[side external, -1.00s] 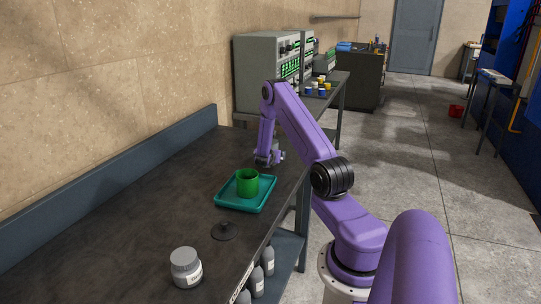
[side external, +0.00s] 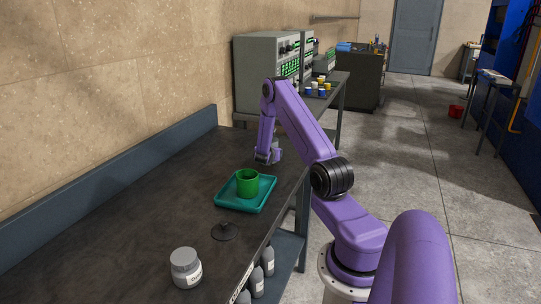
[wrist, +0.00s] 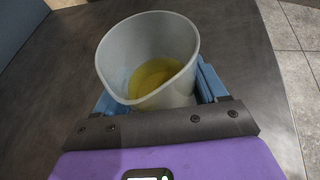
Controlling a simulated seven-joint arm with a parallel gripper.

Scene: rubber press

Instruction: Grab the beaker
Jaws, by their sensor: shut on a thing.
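The beaker (wrist: 150,50) is a pale grey cup with a pouring lip and yellow liquid in its bottom. In the wrist view it stands between the two blue fingers of my gripper, which are shut on its sides. In the side view my gripper (side external: 267,157) is low over the far part of the dark workbench, beyond the teal tray. The beaker cannot be made out there. Whether its base touches the bench is not clear.
A green cup (side external: 247,184) stands in the teal tray (side external: 228,201) nearer the side camera. A dark round stand (side external: 224,231) and a lidded white jar (side external: 186,268) are closer still. The bench's right edge (wrist: 279,70) is near the beaker.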

